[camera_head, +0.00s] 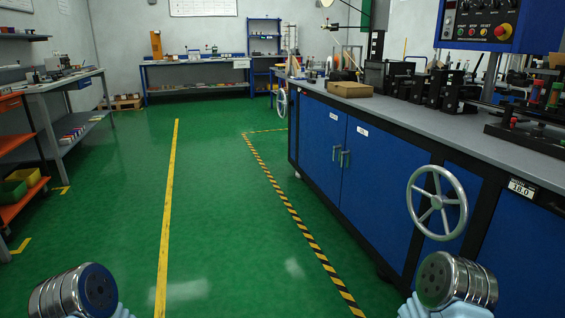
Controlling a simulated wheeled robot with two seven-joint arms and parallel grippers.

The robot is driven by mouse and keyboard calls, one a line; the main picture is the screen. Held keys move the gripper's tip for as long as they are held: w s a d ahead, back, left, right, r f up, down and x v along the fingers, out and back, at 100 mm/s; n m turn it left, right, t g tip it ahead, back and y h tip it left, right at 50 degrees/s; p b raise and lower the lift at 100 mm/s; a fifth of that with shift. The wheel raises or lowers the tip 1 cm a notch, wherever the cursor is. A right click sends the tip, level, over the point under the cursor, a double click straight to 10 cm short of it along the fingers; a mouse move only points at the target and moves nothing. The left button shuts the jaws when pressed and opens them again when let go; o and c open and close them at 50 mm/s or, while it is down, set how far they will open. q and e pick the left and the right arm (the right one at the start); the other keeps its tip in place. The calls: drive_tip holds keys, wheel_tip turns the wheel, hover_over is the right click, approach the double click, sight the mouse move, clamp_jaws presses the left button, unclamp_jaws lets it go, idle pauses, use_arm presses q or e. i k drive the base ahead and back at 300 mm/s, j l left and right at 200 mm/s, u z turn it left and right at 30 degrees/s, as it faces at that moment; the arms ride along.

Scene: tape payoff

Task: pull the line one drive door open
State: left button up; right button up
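The long blue machine cabinet on the right has two blue doors side by side, the left door (317,128) and the right door (385,170). Both look shut. Each has a small white label near its top, too small to read, so I cannot tell which is the line one drive door. Two upright metal handles, the left handle (335,153) and the right handle (345,158), sit close together where the doors meet. Rounded metal ends of my arms show at the bottom left and bottom right, well apart from the doors. No gripper fingers show.
A spoked handwheel (437,203) sticks out from the cabinet front, right of the doors. A control panel (485,25) hangs above the grey worktop. Black-yellow floor tape (290,210) runs before the cabinet. The green floor (225,200) is clear. A shelved bench (70,110) stands left.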

sight(323, 126)
drive_tip(key=i+j+z, duration=0.1)
drive_tip(key=i, duration=1.6)
